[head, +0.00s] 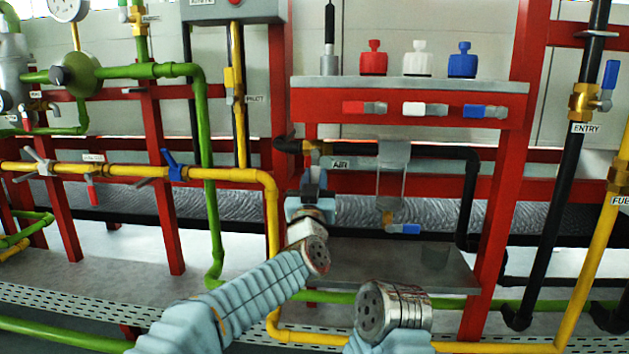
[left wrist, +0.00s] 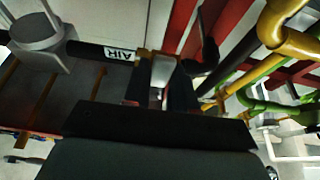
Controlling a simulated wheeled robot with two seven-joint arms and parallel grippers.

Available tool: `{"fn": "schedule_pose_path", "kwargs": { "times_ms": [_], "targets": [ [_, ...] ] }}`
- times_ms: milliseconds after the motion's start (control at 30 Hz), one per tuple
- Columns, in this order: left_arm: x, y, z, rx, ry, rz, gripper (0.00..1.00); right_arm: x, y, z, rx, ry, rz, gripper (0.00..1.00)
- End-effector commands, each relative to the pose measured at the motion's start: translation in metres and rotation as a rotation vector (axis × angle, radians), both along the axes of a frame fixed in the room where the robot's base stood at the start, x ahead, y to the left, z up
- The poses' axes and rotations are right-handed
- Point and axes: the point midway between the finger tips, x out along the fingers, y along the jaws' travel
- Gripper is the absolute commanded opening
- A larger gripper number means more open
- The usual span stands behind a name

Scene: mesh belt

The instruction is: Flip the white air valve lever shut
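The air line is a black pipe marked by an AIR label (head: 340,164), which also shows in the left wrist view (left wrist: 118,54). Its brass valve is mostly hidden behind my left gripper (head: 314,180) in the head view. In the left wrist view, a whitish lever (left wrist: 162,72) at the brass fitting lies between the two dark fingers of my left gripper (left wrist: 160,95). The fingers are apart, with the lever in line with the gap. Whether they press on it is not clear. My right gripper is out of view.
A grey filter unit (head: 393,155) hangs right of the label, with a blue-handled valve (head: 404,229) below. A red shelf frame (head: 408,122) stands above. A yellow pipe (head: 230,174) and a green pipe (head: 207,130) run close on the left.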

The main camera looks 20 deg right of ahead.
Motion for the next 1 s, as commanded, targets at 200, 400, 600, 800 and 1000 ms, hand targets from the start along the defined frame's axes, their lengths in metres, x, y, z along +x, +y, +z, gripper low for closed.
{"fn": "schedule_pose_path", "kwargs": {
  "times_ms": [200, 400, 600, 800, 1000],
  "targets": [
    [0.0, 0.0, 0.0, 0.003, -0.002, 0.0, 0.49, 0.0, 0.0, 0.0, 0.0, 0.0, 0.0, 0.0],
    [0.0, 0.0, 0.0, 0.004, -0.003, 0.001, 0.49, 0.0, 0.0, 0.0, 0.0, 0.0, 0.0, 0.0],
    [-0.012, 0.007, -0.006, 0.005, -0.003, 0.0, 0.49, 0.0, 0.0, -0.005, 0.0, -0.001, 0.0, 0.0],
    [-0.043, 0.026, -0.022, 0.006, -0.003, -0.001, 0.49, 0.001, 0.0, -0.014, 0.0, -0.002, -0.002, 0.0],
    [-0.079, 0.047, -0.038, 0.005, -0.003, 0.0, 0.49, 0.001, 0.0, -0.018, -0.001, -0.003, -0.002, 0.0]
  ]
}}
